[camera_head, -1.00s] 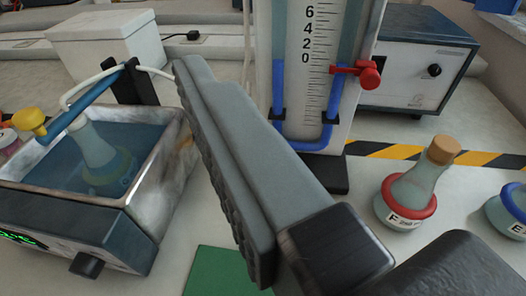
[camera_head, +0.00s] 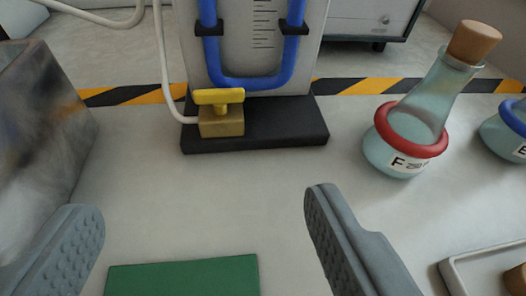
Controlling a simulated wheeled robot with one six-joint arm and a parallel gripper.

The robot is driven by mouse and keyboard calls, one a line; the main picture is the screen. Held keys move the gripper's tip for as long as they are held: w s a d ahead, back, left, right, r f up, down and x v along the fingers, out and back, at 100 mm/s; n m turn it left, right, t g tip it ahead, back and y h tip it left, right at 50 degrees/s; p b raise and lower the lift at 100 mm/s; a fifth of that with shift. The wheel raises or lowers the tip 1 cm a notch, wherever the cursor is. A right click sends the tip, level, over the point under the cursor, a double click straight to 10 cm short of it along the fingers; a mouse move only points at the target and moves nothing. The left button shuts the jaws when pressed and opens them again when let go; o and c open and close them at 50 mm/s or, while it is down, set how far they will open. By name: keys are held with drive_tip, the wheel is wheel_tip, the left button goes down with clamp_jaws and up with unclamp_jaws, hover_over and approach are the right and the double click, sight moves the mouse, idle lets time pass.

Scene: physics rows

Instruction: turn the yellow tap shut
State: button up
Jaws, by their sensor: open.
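The yellow tap (camera_head: 219,99) has a flat bar handle lying crosswise on top of a brass-coloured block (camera_head: 221,122). The block sits on the left part of the black base (camera_head: 285,122) of the manometer stand, with a white hose running into its left side. My gripper (camera_head: 205,222) is open and empty, with one finger at the lower left and the other at the lower right. The tap is ahead of the fingers, between them in the picture and apart from both.
A corked flask (camera_head: 415,115) with a red ring stands right of the stand, and a blue-ringed flask (camera_head: 505,130) is at the right edge. A metal bath wall (camera_head: 45,130) is at left. A green mat (camera_head: 185,277) lies in front; bench between mat and stand is clear.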

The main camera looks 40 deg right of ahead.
sight(218, 95)
drive_tip(key=x, duration=1.7)
drive_tip(key=shift+w+d+f, duration=0.15)
drive_tip(key=shift+f, duration=0.05)
drive_tip(key=shift+c, duration=0.2)
drive_tip(key=c, duration=0.9)
